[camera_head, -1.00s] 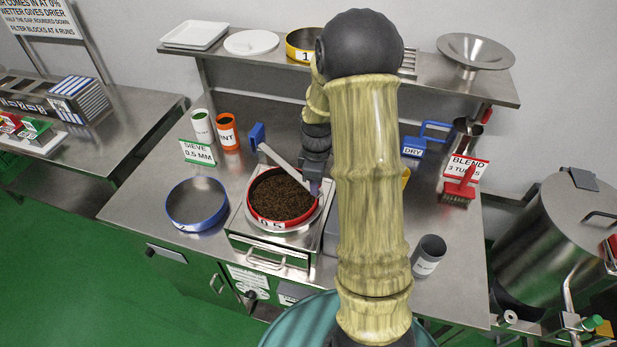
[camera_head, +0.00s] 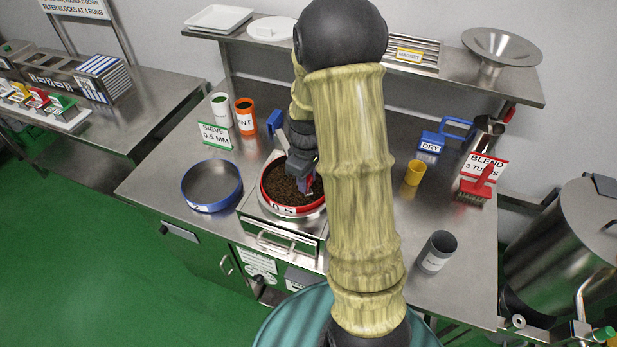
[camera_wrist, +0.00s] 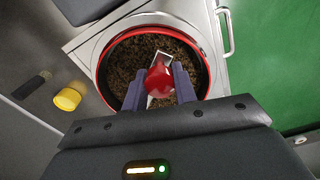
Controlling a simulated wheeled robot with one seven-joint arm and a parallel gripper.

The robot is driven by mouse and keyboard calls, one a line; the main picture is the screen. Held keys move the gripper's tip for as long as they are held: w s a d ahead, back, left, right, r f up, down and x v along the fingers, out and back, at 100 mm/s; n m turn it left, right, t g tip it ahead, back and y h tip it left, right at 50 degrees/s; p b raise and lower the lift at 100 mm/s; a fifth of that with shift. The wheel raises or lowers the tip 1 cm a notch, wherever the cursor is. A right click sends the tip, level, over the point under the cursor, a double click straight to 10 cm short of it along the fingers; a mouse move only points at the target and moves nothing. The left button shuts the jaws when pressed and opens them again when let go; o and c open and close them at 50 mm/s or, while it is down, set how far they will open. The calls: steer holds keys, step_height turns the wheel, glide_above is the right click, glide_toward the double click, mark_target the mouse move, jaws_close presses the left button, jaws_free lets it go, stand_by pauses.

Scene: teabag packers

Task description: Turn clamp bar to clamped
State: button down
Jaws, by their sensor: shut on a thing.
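The clamp bar (camera_head: 283,141) is a pale metal bar with a blue block (camera_head: 274,122) at its far end, behind the sieve. In the head view my arm hides much of it. In the wrist view, a red knob (camera_wrist: 160,78) sits on the pale bar (camera_wrist: 163,58). My gripper (camera_wrist: 160,88) is shut on this knob, one finger on each side. The head view shows my gripper (camera_head: 306,187) above the red-rimmed sieve (camera_head: 266,199), which holds dark tea. The sieve rim also shows in the wrist view (camera_wrist: 101,72).
A blue-rimmed sieve (camera_head: 211,207) stands left of the machine. Behind are a white cup (camera_head: 221,110) and an orange cup (camera_head: 245,117). On the right are a yellow cup (camera_head: 414,173), a grey cup (camera_head: 438,251) and a blue DRY scoop (camera_head: 431,143).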

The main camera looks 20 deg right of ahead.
steer(key=shift+w+a+r, duration=0.1)
steer(key=shift+w+a, duration=0.05)
steer(key=c, duration=1.1)
jaws_free()
steer(key=shift+a, duration=0.2)
steer(key=shift+d, duration=0.1)
steer(key=shift+d, duration=0.1)
step_height(320, 180, up, 17)
steer(key=shift+r+b, duration=0.2)
steer(key=shift+b, duration=0.85)
